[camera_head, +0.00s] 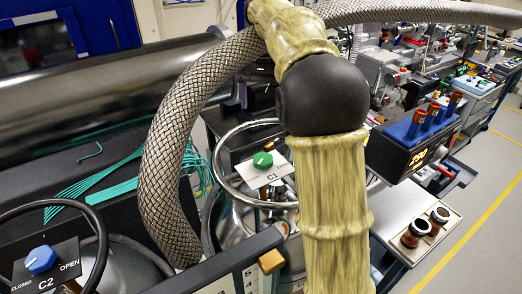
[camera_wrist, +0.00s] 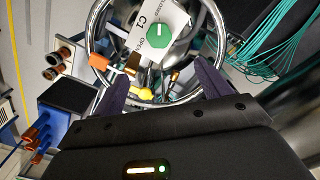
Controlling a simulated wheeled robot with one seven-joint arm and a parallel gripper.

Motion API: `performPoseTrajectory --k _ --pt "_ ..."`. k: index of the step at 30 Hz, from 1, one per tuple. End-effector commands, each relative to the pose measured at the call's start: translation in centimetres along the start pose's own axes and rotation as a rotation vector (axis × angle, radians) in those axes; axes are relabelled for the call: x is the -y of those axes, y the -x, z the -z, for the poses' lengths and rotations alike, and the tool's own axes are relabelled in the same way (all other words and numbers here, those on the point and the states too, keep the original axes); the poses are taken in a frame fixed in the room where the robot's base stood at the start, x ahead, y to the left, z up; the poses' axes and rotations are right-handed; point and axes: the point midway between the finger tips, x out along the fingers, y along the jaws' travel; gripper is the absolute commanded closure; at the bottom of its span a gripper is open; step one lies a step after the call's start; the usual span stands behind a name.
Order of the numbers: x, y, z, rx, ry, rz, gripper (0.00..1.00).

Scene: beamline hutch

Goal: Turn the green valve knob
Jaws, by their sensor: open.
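The green valve knob (camera_head: 263,160) sits on a white plate (camera_head: 262,172) marked C1, inside a round metal ring, in the middle of the head view. In the wrist view, the green knob (camera_wrist: 160,44) shows a white line on its top, with "OPEN" printed on the plate (camera_wrist: 148,22) beside it. My gripper (camera_wrist: 161,72) is open and empty. Its two dark fingers point toward the knob, one on each side lower in the picture, apart from it.
A blue knob (camera_head: 40,259) on a panel marked C2 is at the lower left. A thick braided hose (camera_head: 168,150) arches left of the green knob. The metal ring (camera_wrist: 98,62) surrounds the plate. Teal cables (camera_wrist: 270,40) lie at upper right. A yellow-handled part (camera_wrist: 140,92) is below the knob.

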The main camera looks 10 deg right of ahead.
Motion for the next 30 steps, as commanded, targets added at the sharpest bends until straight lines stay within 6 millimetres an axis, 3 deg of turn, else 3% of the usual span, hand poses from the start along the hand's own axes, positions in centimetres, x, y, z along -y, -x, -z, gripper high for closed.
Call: performPoseTrajectory --k 8,14,30 --pt "-0.1 -0.2 0.0 0.001 -0.002 0.0 0.24" --pt "-0.1 -1.8 0.0 0.002 -0.002 -0.001 0.24" --pt "0.2 -11.0 -0.2 0.004 0.004 -0.002 0.24"
